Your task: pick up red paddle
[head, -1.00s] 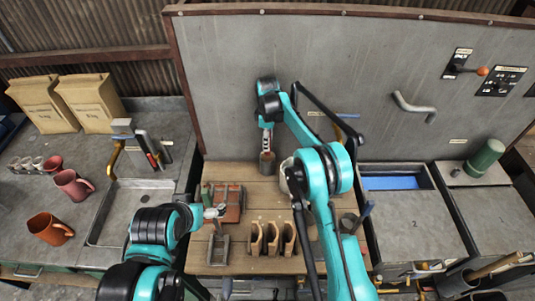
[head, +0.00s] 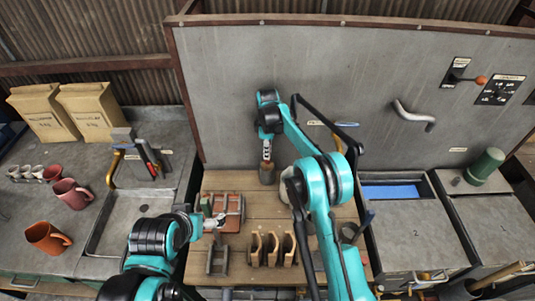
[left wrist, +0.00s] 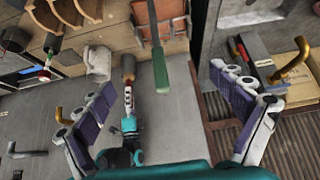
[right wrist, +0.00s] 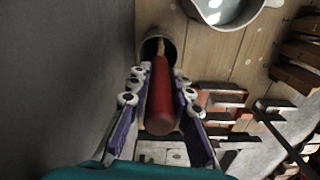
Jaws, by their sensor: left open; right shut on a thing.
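The red paddle (right wrist: 162,95) shows in the right wrist view as a thick red handle. Its thin tan shaft runs into the mouth of a round grey holder (right wrist: 170,50). My right gripper (right wrist: 160,80) is shut on the red handle, one finger on each side. In the head view my right gripper (head: 267,148) is just above the holder (head: 267,174), near the back panel; the paddle is hardly visible there. My left gripper (head: 216,221) is open near the left side of the wooden table. Its spread fingers show in the left wrist view (left wrist: 163,95), with a green handle between them in the picture.
A reddish tray (head: 232,208) lies near my left gripper. Several brown wooden holders (head: 271,249) stand at the table's front. A white pot (right wrist: 222,10) is close to the round holder. The tall grey panel (head: 330,80) rises behind. A sink (head: 128,225) and mugs (head: 72,194) are left.

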